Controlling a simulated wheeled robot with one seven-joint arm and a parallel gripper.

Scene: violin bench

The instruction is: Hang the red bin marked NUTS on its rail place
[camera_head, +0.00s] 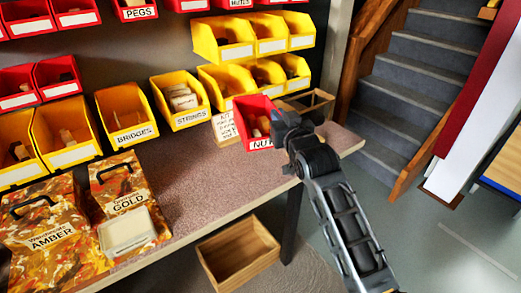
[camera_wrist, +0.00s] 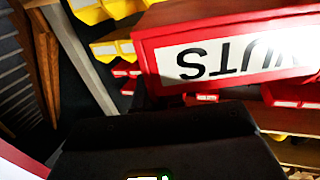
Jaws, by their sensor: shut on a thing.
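The red bin marked NUTS (camera_head: 254,122) is at the right end of the bench, beside a handwritten card. Its label is partly covered by my gripper (camera_head: 282,124), which is shut on the bin's right side. In the wrist view the bin (camera_wrist: 225,40) is close, with its white label upside down and cut off at the right. My dark gripper (camera_wrist: 150,103) shows below it, its fingertips mostly hidden. I cannot tell whether the bin touches the bench. No empty rail place is clearly visible.
Yellow bins (camera_head: 128,114) and red bins (camera_head: 58,78) line the dark back wall. A wooden tray (camera_head: 308,101) stands behind my gripper. Amber (camera_head: 45,240) and gold (camera_head: 120,185) boxes occupy the bench's left. The bench middle (camera_head: 195,165) is clear. A wooden crate (camera_head: 238,255) sits below.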

